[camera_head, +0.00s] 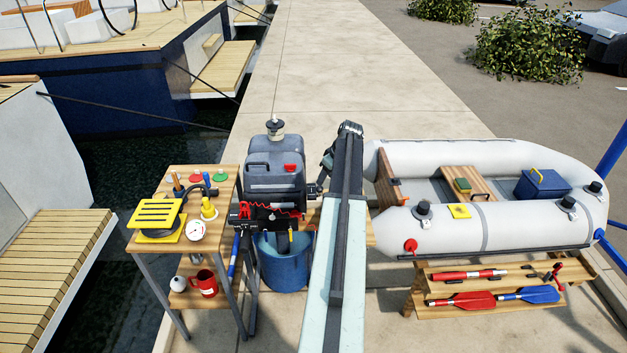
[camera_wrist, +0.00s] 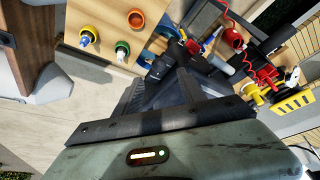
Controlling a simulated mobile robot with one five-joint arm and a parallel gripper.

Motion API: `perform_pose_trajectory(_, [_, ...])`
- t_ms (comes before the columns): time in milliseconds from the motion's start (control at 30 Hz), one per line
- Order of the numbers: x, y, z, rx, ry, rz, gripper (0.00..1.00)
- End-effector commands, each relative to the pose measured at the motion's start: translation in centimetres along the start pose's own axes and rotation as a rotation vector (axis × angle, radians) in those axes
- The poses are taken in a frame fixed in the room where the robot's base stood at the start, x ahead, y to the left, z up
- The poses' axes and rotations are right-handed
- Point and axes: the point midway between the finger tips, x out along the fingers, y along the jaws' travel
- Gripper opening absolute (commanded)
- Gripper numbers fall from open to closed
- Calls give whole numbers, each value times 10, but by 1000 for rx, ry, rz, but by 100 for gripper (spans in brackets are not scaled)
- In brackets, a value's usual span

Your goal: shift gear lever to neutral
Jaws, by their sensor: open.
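The grey outboard motor (camera_head: 275,178) stands left of my arm in the head view, with a red part on its front and a red kill cord (camera_head: 275,210) below. A dark grip shows at its right side, close to my arm. I cannot make out for certain which part is the gear lever, or its position. My gripper (camera_wrist: 172,88) is open in the wrist view, its dark fingers apart with nothing clearly between them. It is largely hidden behind my arm in the head view. The red coiled cord (camera_wrist: 234,28) shows beyond the fingers in the wrist view.
A blue bucket (camera_head: 284,262) stands under the motor. A small wooden table (camera_head: 215,238) with a yellow grille (camera_head: 157,214) is at left. A grey inflatable boat (camera_head: 520,225) fills the right, above a shelf with paddles (camera_head: 465,300). The dock beyond is clear.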

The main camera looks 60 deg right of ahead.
Motion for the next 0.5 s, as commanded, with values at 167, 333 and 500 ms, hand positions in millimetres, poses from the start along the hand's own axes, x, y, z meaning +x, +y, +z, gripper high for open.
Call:
perform_pose_trajectory(167, [1, 4, 2, -1, 3, 2, 48])
perform_pose_trajectory(333, [18, 3, 3, -2, 2, 2, 48])
perform_pose_trajectory(500, [48, 4, 4, -3, 2, 2, 48])
